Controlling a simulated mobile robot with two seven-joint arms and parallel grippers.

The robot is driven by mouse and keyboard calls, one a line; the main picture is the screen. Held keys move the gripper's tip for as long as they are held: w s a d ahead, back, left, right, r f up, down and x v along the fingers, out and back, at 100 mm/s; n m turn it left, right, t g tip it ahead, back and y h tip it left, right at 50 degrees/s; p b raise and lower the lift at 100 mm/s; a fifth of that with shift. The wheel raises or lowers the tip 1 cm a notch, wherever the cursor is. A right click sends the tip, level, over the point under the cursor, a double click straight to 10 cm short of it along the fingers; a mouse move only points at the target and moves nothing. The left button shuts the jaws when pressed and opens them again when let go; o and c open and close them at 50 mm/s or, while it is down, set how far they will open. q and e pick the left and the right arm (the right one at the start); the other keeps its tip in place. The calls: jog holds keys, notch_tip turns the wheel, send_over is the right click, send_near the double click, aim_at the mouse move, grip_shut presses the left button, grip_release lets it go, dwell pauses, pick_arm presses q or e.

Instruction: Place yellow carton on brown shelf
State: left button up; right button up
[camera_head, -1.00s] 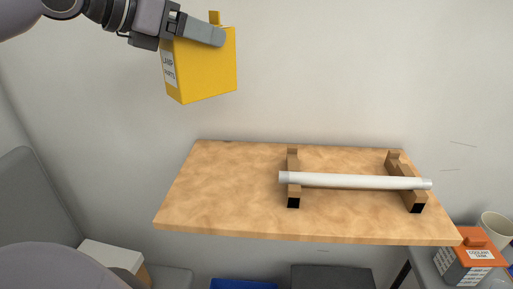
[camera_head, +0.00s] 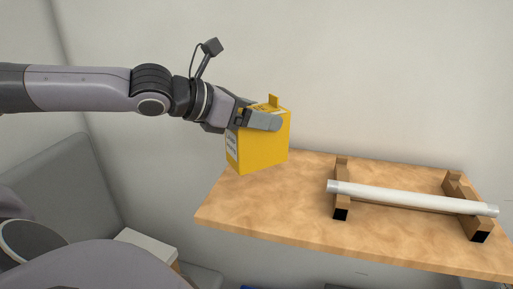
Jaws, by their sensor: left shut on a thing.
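The yellow carton (camera_head: 262,152) is upright with a small tab on top and a white printed label on its left side. My left gripper (camera_head: 264,121) is shut on its upper part, with a grey finger across the front face. The carton is over the left part of the brown shelf (camera_head: 270,208), near its back left edge. I cannot tell whether its bottom touches the shelf. My right gripper is not in view.
A white tube (camera_head: 410,198) lies across two brown brackets (camera_head: 341,190) on the right part of the shelf. The left and front left of the shelf top are bare. A pale box (camera_head: 148,245) is below at the lower left.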

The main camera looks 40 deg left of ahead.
aim_at(230, 134)
pick_arm(q)
jog(key=shift+f+b, duration=1.7)
jog(key=shift+f, duration=1)
jog(key=shift+r, duration=0.1)
jog(key=o, duration=1.2)
jog(key=shift+o, duration=0.2)
jog(key=p+v, duration=0.5)
jog(key=v, duration=0.5)
jog(key=shift+s+a, duration=0.15)
jog(key=shift+p+v, duration=0.3)
jog(key=shift+v, duration=0.55)
